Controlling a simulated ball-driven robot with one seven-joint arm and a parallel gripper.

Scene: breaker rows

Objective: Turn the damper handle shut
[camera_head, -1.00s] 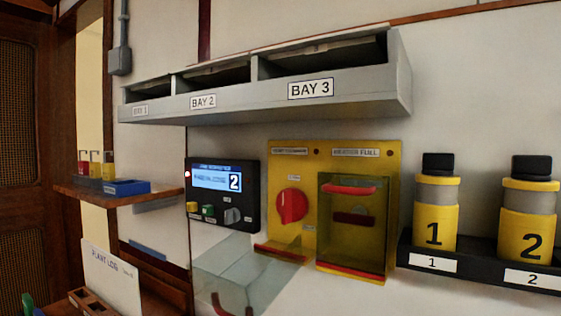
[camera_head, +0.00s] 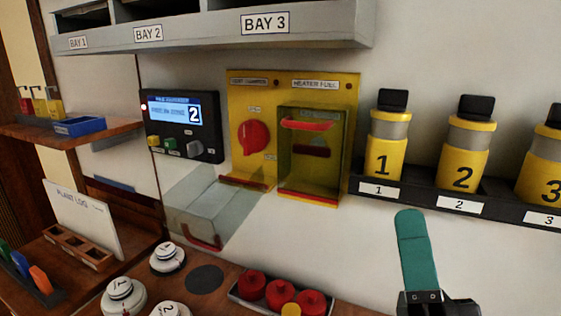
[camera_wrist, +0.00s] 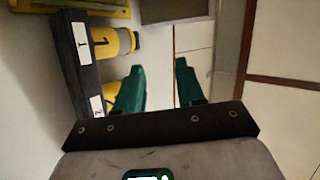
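The red damper handle (camera_head: 253,138) is a round knob with a raised grip on the left half of a yellow wall panel (camera_head: 315,86). The label above it is small and hard to read. A clear cover (camera_head: 205,205) with a red lip is swung down below the knob, leaving the knob uncovered. My gripper shows in the head view as one green finger (camera_head: 415,250), well to the right of and below the handle. In the wrist view my gripper (camera_wrist: 158,70) has two green fingers apart with nothing between them. The handle is not visible in the wrist view.
A yellow-tinted cover (camera_head: 312,165) is closed over the heater fuel control, right of the handle. Numbered yellow bottles (camera_head: 388,140) stand on a black rack (camera_head: 490,205). A display box (camera_head: 182,125) is left of the panel. White knobs (camera_head: 168,258) and red knobs (camera_head: 280,293) sit below.

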